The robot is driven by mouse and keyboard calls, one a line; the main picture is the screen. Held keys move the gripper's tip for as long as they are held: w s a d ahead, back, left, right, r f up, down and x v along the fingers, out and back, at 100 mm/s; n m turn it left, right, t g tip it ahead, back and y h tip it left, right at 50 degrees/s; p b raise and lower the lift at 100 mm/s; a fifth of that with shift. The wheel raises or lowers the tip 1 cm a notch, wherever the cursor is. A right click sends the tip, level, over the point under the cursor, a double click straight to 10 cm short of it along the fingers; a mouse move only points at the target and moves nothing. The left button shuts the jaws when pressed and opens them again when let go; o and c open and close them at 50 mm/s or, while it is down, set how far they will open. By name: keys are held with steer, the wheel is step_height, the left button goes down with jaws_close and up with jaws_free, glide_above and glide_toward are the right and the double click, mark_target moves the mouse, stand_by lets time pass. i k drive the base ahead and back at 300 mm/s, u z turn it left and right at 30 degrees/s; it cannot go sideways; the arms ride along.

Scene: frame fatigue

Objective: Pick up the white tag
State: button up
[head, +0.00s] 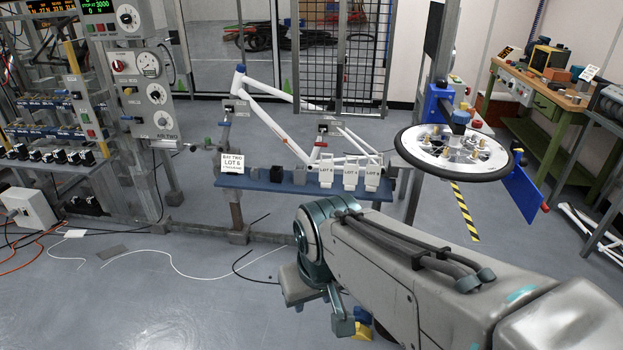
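Three white tags stand in a row on the blue shelf of the bike-frame stand: a left one (326,173), a middle one (350,175) and a right one (373,175). Each has a printed label, too small to read surely. A larger white card (232,163) reading "BAY TWO LOT 6" stands at the shelf's left end. Which of these is the task's tag I cannot tell. My arm reaches in from the lower right, in front of and below the shelf.
A white bike frame (270,120) is mounted above the blue shelf (270,186). A control rack (145,90) stands left. Cables lie on the floor at left. A wooden workbench (545,95) is at far right.

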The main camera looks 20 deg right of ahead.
mark_target(326, 178)
steer(key=u, duration=0.65)
steer(key=i, duration=2.15)
steer(key=z, duration=0.95)
steer(key=i, duration=0.75)
steer(key=z, duration=1.05)
steer(key=i, duration=0.3)
steer(key=z, duration=0.3)
